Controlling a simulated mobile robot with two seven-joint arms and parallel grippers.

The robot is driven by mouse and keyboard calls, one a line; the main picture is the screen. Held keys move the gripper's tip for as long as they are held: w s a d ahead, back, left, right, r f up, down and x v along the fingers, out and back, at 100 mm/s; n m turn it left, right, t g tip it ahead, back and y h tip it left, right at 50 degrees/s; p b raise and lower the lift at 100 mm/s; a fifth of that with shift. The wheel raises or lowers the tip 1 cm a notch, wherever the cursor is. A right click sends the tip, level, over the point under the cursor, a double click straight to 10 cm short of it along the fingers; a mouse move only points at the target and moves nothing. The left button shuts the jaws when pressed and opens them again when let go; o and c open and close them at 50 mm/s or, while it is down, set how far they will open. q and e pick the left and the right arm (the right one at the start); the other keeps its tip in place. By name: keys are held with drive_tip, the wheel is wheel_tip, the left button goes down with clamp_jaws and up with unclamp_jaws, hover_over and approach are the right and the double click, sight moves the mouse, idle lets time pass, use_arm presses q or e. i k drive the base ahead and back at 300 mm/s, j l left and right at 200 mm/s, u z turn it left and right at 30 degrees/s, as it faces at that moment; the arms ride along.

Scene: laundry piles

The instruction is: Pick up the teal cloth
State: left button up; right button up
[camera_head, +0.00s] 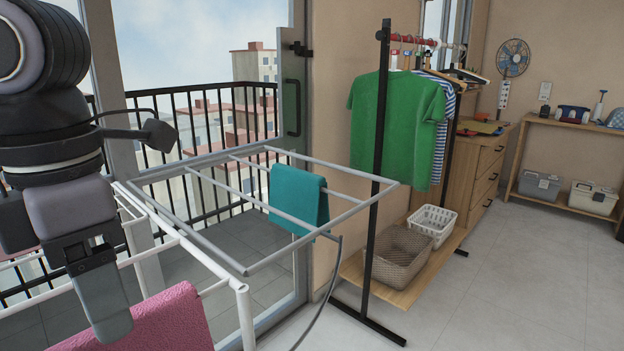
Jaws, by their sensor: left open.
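The teal cloth (299,198) hangs folded over a bar of the grey drying rack (215,262), near the middle of the view. My left gripper (112,325) points down at the lower left, beside the pink towel and well to the left of the teal cloth. It is open and apart from the teal cloth. One finger side shows best; the gap between the fingers is hard to see. My right gripper is not in view.
A pink towel (165,322) hangs on the white rack rails (243,315) at lower left. A black garment stand (374,180) with a green shirt (397,125) stands right of the rack. A wicker basket (402,257) sits on its wooden shelf. Floor (520,290) at right is clear.

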sight(295, 192)
drive_tip(key=k+l, duration=0.65)
drive_tip(key=k, duration=0.1)
